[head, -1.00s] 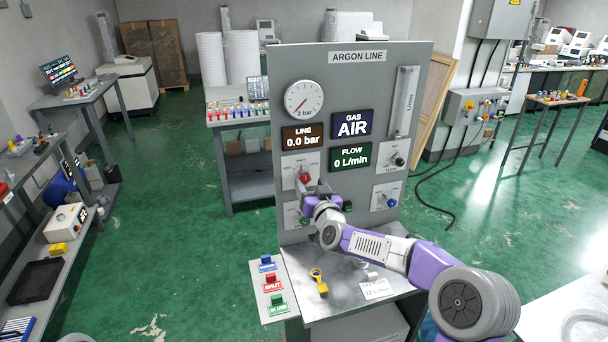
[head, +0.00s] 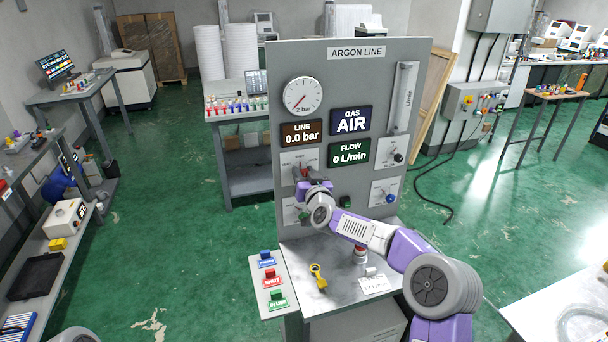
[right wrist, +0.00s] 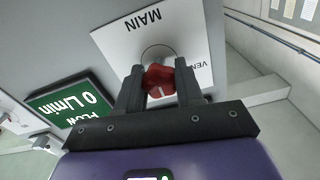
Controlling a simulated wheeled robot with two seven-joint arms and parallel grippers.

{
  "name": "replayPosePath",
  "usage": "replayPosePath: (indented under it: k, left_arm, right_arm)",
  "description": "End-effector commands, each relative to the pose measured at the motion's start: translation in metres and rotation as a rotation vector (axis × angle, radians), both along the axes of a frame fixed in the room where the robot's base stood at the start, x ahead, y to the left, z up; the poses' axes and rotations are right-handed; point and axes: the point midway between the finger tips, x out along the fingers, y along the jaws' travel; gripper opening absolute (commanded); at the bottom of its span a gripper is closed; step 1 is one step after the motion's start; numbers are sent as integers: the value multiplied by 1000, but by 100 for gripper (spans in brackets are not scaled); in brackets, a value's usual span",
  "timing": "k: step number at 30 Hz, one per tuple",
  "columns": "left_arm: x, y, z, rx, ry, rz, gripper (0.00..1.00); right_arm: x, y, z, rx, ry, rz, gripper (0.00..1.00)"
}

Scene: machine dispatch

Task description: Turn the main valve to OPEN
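The main valve is a red knob (right wrist: 160,82) on a white plate (right wrist: 188,35) lettered MAIN, with a partly hidden word starting "VEN" beside it. In the head view the plate (head: 313,158) is on the grey ARGON LINE panel, and my right gripper (head: 303,178) mostly covers the knob. In the right wrist view my right gripper (right wrist: 160,88) has one finger on each side of the knob, apparently shut on it. The line display (head: 302,133) reads 0.0 bar, the gas display (head: 351,121) AIR, the flow display (head: 349,152) 0 L/min. My left gripper is not in view.
Other knobs sit on the panel (head: 420,100), including a black one (head: 398,157) and a blue one (head: 390,198).

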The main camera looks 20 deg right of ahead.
Motion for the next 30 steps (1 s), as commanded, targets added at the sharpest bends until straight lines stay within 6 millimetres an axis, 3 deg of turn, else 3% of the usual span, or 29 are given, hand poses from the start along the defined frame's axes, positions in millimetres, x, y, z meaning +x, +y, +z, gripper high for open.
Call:
replayPosePath:
  k: [1,5,6,17,30]
  left_arm:
    - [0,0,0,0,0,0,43]
    - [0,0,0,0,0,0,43]
    - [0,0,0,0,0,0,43]
    - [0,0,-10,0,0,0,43]
    - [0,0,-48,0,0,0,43]
  right_arm:
    - [0,0,0,0,0,0,26]
    - [0,0,0,0,-1,0,6]
    - [0,0,0,0,-1,0,5]
    - [0,0,0,73,-1,-1,5]
    - [0,-1,-2,432,9,0,5]
